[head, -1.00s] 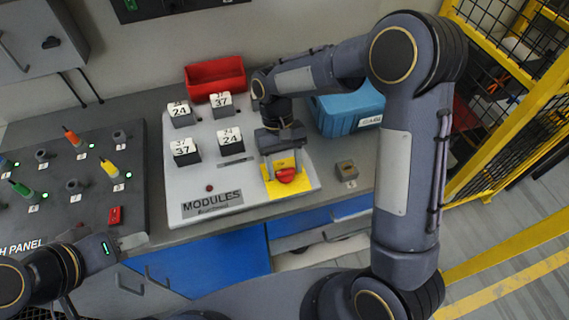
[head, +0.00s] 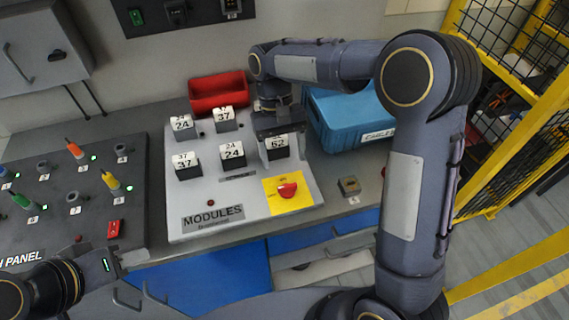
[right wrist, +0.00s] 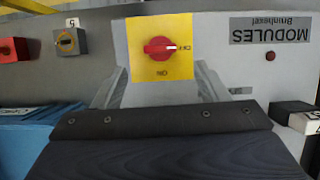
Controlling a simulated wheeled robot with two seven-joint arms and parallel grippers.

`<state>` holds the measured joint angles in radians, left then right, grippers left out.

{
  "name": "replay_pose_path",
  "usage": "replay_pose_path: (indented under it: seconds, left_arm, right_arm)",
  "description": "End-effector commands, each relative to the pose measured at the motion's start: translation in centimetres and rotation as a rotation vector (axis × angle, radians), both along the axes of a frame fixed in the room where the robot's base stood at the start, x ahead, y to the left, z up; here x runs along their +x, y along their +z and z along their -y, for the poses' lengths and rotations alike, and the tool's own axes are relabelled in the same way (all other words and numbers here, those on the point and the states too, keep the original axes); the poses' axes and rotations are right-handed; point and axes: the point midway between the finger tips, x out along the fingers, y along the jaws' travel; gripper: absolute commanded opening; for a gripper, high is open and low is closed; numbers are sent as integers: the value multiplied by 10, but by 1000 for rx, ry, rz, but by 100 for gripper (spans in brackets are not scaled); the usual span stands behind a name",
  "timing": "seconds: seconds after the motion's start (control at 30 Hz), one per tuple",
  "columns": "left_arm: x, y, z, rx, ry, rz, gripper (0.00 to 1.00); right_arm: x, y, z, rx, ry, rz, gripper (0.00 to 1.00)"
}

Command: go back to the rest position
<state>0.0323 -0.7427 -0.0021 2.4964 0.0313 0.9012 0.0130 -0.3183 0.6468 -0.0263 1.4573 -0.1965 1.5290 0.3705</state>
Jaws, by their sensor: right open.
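My right gripper (head: 279,150) is open and empty over the back right of the white modules board (head: 230,205). In the head view its fingers overlap a module marked 52 (head: 278,142). In the right wrist view its two fingers (right wrist: 158,88) are spread, with bare board between them. The red rotary switch (head: 288,190) on its yellow plate is clear of the fingers; it also shows in the right wrist view (right wrist: 160,48), its white mark pointing right. My left gripper (head: 118,262) is low at the left, beside the bench's front edge; its jaws are unclear.
Several numbered modules stand on the board, such as one marked 24 (head: 232,152). A red bin (head: 218,92) and a blue bin (head: 350,120) stand behind. A dark panel with plugs (head: 70,215) is left. A small switch box (head: 349,186) and yellow fencing (head: 500,130) are right.

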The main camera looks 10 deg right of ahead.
Motion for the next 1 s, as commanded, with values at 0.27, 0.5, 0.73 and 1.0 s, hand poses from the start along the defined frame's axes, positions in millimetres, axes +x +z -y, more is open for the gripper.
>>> replay_pose_path:
  seconds: [0.27,0.5,0.73,1.0]
  left_arm:
    - [0,0,0,0,0,0,36]
    - [0,0,0,0,0,0,36]
    - [0,0,0,0,0,0,36]
    - [0,0,0,0,0,0,36]
  right_arm:
    - [1,2,0,0,0,0,67]
    - [1,2,0,1,0,0,67]
    - [-18,27,26,79,-39,84,67]
    - [-94,67,79,262,-137,367,67]
